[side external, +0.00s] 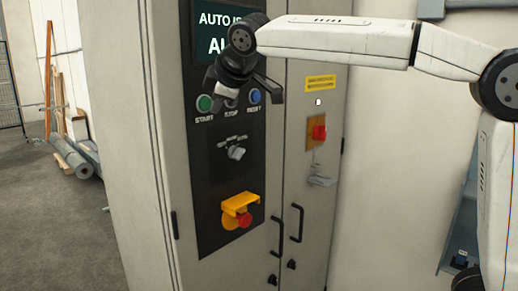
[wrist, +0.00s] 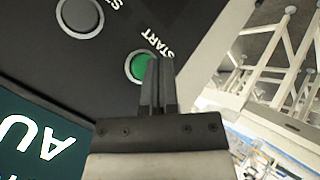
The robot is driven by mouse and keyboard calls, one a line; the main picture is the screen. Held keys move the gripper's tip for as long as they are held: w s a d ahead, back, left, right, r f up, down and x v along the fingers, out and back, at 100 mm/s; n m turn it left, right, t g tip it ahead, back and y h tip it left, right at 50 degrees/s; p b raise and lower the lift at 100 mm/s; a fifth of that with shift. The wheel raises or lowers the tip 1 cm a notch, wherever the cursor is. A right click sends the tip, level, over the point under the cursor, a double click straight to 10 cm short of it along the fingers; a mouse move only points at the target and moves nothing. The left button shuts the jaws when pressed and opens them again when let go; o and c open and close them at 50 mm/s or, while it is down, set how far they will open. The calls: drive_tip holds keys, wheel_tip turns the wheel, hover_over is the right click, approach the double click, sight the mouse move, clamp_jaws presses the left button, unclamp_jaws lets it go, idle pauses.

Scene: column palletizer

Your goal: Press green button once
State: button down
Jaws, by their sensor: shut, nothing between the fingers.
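The green START button (side external: 204,103) sits on the black control panel, left of the STOP and RESET buttons. In the wrist view the green button (wrist: 140,66) shows just beyond my fingertips, its lower right side partly covered by them. My gripper (wrist: 157,62) is shut, with nothing between its fingers. In the side view my gripper (side external: 214,84) is in front of the panel near the green button. I cannot tell whether the fingertips touch the button.
The STOP button (wrist: 79,15) is grey and the RESET button (side external: 254,96) is blue. A screen (side external: 214,36) is above them. A rotary switch (side external: 236,153) and a red emergency button (side external: 243,219) under a yellow guard are lower. Door handles (side external: 297,222) stick out at right.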

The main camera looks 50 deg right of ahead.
drive_tip(key=shift+s, duration=2.35)
drive_tip(key=shift+f, duration=0.1)
drive_tip(key=s+d+f+m+g, duration=0.2)
drive_tip(key=s+f, duration=0.1)
drive_tip(key=f, duration=0.7)
drive_tip(key=s+d+f+m+g+y, duration=0.1)
drive_tip(key=s+f+m, duration=0.15)
drive_tip(key=f, duration=0.65)
drive_tip(key=s+d+f+m+g, duration=0.2)
drive_tip(key=s+f, duration=0.2)
drive_tip(key=f, duration=0.6)
drive_tip(key=s+d+f+m+g, duration=0.1)
drive_tip(key=s+f+m, duration=0.2)
drive_tip(key=s+f, duration=0.4)
drive_tip(key=shift+s+d+f+y, duration=0.35)
drive_tip(key=shift+s+f+y, duration=0.05)
drive_tip(key=shift+s, duration=0.2)
drive_tip(key=shift+m, duration=0.25)
